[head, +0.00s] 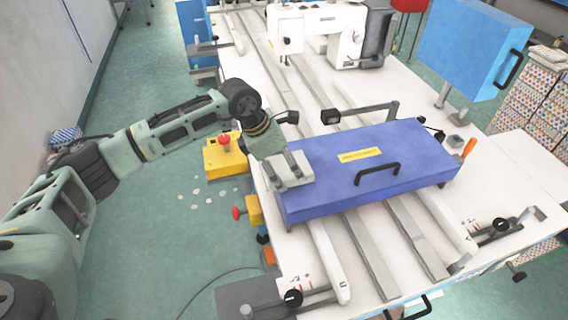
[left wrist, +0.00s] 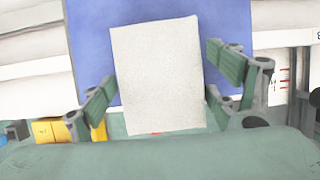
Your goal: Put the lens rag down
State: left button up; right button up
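The lens rag (left wrist: 158,75) is a pale grey-white rectangle, seen flat between the fingers of my left gripper in the left wrist view. My left gripper (head: 288,168) is at the left end of the blue case (head: 400,162), low over its lid. Its fingers also show in the left wrist view (left wrist: 162,72), one on each side of the rag and very near its edges. Whether they press on it cannot be told. The rag's near end reaches past the case's edge. Whether it touches the lid is unclear. My right gripper is not in view.
The case has a black handle (head: 377,169) and lies across rails on the white table (head: 505,180). A white sewing machine (head: 315,35) stands behind. A blue box (head: 473,45) stands at back right. A yellow box with a red button (head: 226,155) is left of the table.

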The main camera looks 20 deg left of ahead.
pick_arm(q)
jog(key=shift+o, duration=1.3)
jog(key=shift+r, duration=0.1)
jog(key=shift+a+r, duration=0.1)
jog(key=shift+r, duration=0.05)
jog(key=b+v, duration=0.4)
jog(key=v, duration=0.7)
jog(key=shift+r, duration=0.4)
jog(key=shift+s, duration=0.1)
